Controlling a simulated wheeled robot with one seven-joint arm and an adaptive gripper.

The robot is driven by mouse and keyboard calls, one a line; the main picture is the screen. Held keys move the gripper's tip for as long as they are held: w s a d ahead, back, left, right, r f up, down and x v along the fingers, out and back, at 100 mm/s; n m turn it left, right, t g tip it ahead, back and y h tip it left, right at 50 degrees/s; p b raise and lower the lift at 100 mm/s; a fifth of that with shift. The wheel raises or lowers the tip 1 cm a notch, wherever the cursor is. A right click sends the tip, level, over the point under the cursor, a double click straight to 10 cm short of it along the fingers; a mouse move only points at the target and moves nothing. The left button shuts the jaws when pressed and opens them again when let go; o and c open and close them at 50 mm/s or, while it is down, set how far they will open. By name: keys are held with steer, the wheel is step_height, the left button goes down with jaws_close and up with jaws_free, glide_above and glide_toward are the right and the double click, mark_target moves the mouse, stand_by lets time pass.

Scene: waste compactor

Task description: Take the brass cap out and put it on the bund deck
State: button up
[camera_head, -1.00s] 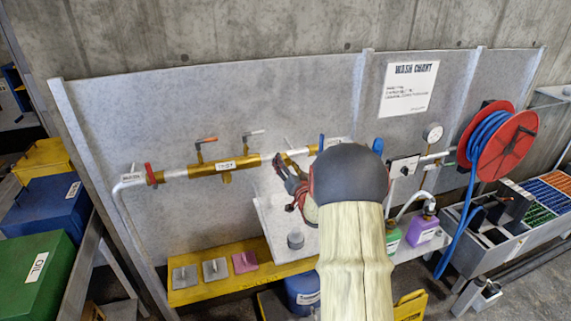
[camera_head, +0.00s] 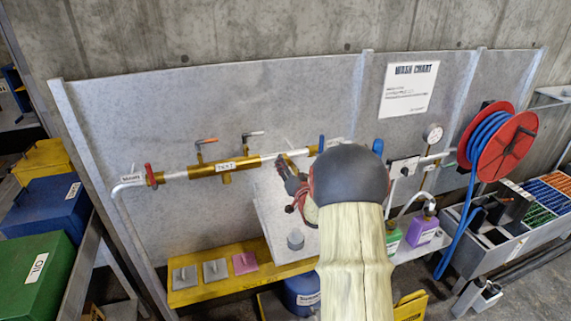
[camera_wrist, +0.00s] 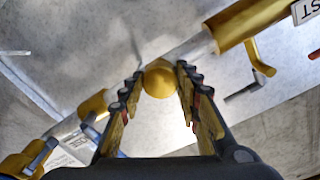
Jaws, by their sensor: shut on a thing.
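The brass cap (camera_wrist: 160,78) is a round gold piece in the wrist view, between the fingertips of my gripper (camera_wrist: 158,80). My gripper is shut on it. The cap lies right at the pipe line; I cannot tell whether it is still seated or free. In the head view my gripper (camera_head: 283,168) is at the pipe, in front of the grey back panel, and the cap cannot be made out clearly. A low yellow deck (camera_head: 205,293), which looks like the bund deck, stands below and left, with two grey pads and one pink pad on it.
A brass pipe section (camera_head: 225,167) with lever valves runs left of my gripper. A grey board (camera_head: 268,215) with a grey knob (camera_head: 295,240) is below it. Bottles, a gauge and a red hose reel (camera_head: 503,145) are to the right. The yellow deck's front strip is bare.

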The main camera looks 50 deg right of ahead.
steer(key=c, duration=0.5)
steer(key=shift+b, duration=0.3)
steer(key=shift+n+b, duration=2.6)
steer(key=shift+b, duration=0.05)
steer(key=n+b, duration=0.5)
steer(key=b, duration=0.1)
